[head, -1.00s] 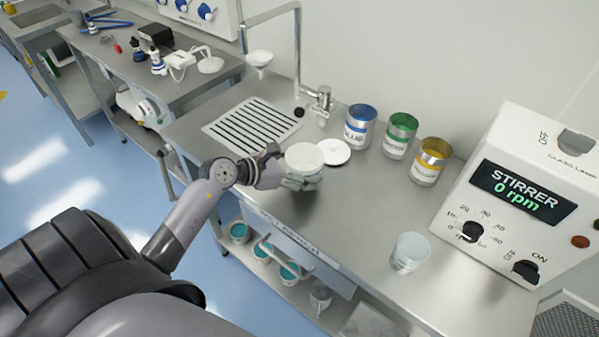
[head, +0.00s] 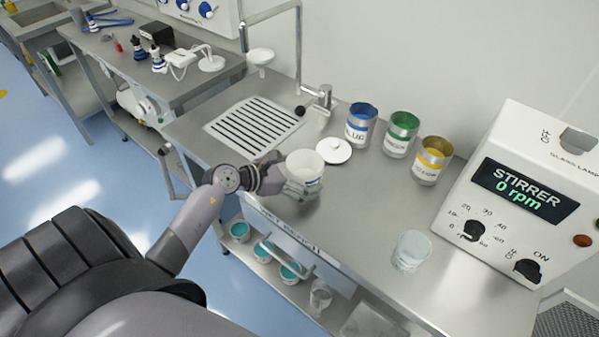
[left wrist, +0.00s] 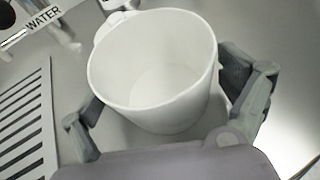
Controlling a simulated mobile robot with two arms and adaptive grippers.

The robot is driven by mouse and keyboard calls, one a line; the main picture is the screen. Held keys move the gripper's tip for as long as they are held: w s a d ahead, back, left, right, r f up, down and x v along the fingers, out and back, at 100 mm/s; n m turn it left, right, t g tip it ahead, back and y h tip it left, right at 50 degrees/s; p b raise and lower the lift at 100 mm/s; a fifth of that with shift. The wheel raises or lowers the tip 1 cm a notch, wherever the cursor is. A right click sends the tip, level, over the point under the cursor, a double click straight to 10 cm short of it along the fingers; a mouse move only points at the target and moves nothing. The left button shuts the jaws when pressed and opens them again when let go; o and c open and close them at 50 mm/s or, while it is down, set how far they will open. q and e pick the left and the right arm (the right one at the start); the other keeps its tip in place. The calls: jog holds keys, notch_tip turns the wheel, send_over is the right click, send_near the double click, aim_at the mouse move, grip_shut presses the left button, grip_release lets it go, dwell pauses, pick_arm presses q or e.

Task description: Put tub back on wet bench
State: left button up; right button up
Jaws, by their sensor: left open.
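The white tub (head: 305,167) stands upright and without a lid on the steel wet bench (head: 335,235), near its front edge. It looks empty inside in the left wrist view (left wrist: 152,75). My left gripper (head: 300,190) is at the tub from the front left, with its fingers open on either side of it. In the left wrist view the gripper fingers (left wrist: 170,112) flank the tub, with a gap visible at the left finger. A white lid (head: 334,150) with a knob lies on the bench just behind the tub. My right gripper is not in view.
Blue (head: 361,125), green (head: 401,135) and yellow (head: 432,160) cans stand along the back. A clear beaker (head: 411,250) stands at the front right, before the stirrer unit (head: 520,195). A drain grate (head: 254,124) and tap (head: 322,98) are behind left. Several teal-filled tubs are on the shelf below.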

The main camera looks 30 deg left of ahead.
pick_arm(q)
jog(key=shift+r+p, duration=0.3)
jog(key=shift+r, duration=0.05)
jog(key=b+v, duration=0.1)
jog(key=v, duration=0.4)
jog(key=b+v, duration=0.1)
jog(key=v, duration=0.4)
jog(key=shift+s+a+f+b, duration=0.1)
jog(key=shift+s+a+b, duration=0.05)
jog(key=shift+s+b, duration=0.2)
jog(key=shift+s+a+r, duration=0.25)
jog(key=shift+s+r, duration=0.15)
jog(key=shift+s, duration=0.05)
